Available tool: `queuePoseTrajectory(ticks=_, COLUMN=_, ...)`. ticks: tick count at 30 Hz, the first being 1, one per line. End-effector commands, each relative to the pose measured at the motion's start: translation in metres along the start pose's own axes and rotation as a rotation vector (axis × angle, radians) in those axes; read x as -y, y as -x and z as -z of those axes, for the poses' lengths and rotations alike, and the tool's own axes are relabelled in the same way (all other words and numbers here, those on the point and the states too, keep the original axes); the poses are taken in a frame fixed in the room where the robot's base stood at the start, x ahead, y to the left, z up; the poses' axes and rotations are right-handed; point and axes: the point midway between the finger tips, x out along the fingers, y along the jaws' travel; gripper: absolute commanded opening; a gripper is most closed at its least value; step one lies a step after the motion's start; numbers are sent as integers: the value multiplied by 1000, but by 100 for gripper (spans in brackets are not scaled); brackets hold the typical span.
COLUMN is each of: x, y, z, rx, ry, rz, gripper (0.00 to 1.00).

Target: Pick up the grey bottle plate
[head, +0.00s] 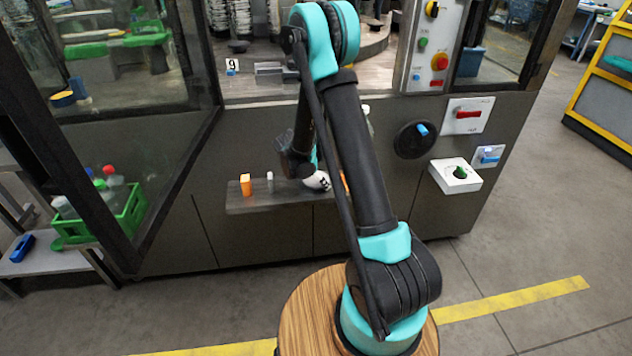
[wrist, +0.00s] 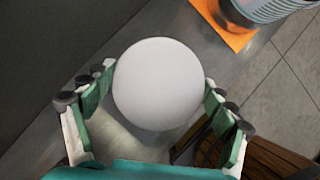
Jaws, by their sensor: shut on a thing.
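The grey bottle plate (wrist: 158,84) shows in the wrist view as a pale, smooth round piece. It sits between the two green-padded fingers of my gripper (wrist: 157,97), which is shut on it, with a finger on each side. Its underside is hidden, so I cannot tell whether it touches the shelf (wrist: 128,146) below. In the head view my gripper (head: 304,172) is at the grey shelf (head: 290,201) on the front of the machine. My arm and gripper hide the plate there.
In the wrist view a ribbed grey cylinder (wrist: 262,8) stands by an orange plate (wrist: 232,38), close to the gripper. A green crate of bottles (head: 128,212) is further left.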

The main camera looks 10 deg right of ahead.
Motion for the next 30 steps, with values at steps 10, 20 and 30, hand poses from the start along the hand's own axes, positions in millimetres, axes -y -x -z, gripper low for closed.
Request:
queuePoseTrajectory(ticks=10, x=0, y=12, z=-7, rx=0, ry=0, rz=0, gripper=52)
queuePoseTrajectory(ticks=20, x=1, y=71, z=-40, rx=0, ry=0, rz=0, gripper=52)
queuePoseTrajectory(ticks=30, x=0, y=142, z=-81, rx=0, ry=0, rz=0, gripper=52)
